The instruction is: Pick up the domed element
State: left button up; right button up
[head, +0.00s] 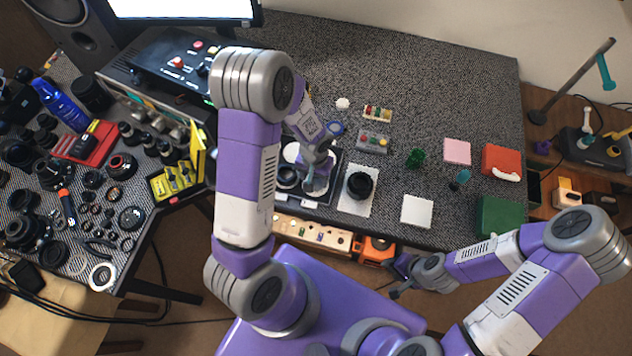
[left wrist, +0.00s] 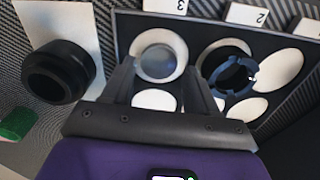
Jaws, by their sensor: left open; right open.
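The domed element (left wrist: 158,60) is a clear round glass piece on a white disc of the dark tray (left wrist: 128,38), by the label 3 (left wrist: 165,6). In the left wrist view it shows between and just beyond the fingertips of my left gripper (left wrist: 155,76), which is open and empty. I cannot tell whether the fingers touch it. In the head view my left gripper (head: 317,188) is over the tray and hides the element. My right gripper (head: 394,285) is open and empty, off the front edge of the bench.
A dark ring (left wrist: 230,73) sits on the tray beside the element. A black lens barrel (head: 360,185) stands on a white mat (head: 352,206) right of the tray. A white square (head: 417,212) and a green block (head: 497,217) lie further right. The back middle bench is fairly clear.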

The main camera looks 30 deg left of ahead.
aim_at(315, 183)
pick_arm(q)
notch_tip(315, 183, down, 3)
jog(key=shift+f, duration=0.1)
jog(key=shift+w, duration=0.1)
jog(key=c, duration=0.7)
